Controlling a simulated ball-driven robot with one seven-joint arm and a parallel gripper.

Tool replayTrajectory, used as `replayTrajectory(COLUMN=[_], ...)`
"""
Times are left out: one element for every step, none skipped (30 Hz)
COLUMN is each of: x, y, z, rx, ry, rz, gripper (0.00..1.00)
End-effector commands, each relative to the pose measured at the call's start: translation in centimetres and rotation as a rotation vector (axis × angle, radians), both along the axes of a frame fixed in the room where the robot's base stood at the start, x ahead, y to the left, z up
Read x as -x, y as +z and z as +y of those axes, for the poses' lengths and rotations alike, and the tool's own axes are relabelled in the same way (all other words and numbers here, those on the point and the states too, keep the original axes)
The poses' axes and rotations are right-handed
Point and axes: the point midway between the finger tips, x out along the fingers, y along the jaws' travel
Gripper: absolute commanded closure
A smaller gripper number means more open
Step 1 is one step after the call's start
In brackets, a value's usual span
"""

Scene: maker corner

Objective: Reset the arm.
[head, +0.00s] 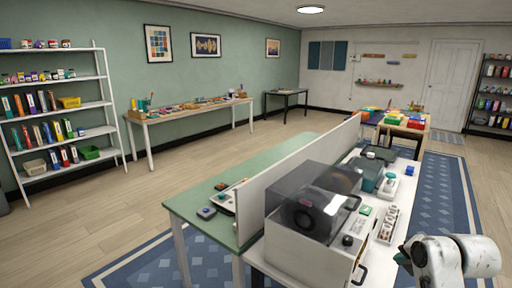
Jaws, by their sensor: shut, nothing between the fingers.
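White rounded links of my own arm show at the bottom right corner of the head view, with a small dark part at their left side. They are in front of and to the right of the white machine (308,246) on the workbench. I cannot make out any gripper fingers; my gripper is not in view. No held object shows.
A low white divider (300,165) splits the bench from a green table (185,203). A blue patterned rug (440,200) lies on the right. White shelves (105,85) stand at the left wall. Wooden floor (110,210) is open at the left.

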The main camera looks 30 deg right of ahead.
Motion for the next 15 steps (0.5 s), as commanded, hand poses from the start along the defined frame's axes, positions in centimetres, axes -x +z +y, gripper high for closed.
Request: replayTrajectory(x=[-0.2, -0.4, -0.5, -0.6, -0.7, -0.8, -0.9, -0.9, -0.9, -0.9, -0.9, -0.8, -0.7, -0.5, -0.1], y=[-0.6, -0.9, -1.4, -1.8, -2.1, -2.7, -3.2, -3.6, -4.3, -4.8, -5.4, -6.3, -7.0, -7.7, -8.7], z=[0.9, 1.5, 2.2, 2.9, 3.5, 4.5, 5.1, 5.9, 7.0, 8.0, 9.0, 10.5, 11.6, 12.9, 14.7], rx=[-0.03, -0.052, -0.08, -0.104, -0.129, -0.164, -0.191, -0.219, -0.259, -0.293, -0.328, -0.379, -0.42, -0.463, -0.521], ry=[-0.013, -0.025, -0.044, -0.056, -0.072, -0.093, -0.111, -0.13, -0.159, -0.182, -0.207, -0.246, -0.28, -0.317, -0.373], rz=[-0.004, -0.007, -0.012, -0.015, -0.018, -0.021, -0.023, -0.023, -0.025, -0.024, -0.023, -0.021, -0.017, -0.011, -0.001], gripper=[1.0, 1.0, 1.0, 1.0, 1.0, 1.0, 1.0, 1.0, 1.0, 1.0, 1.0, 1.0, 1.0, 1.0, 1.0])
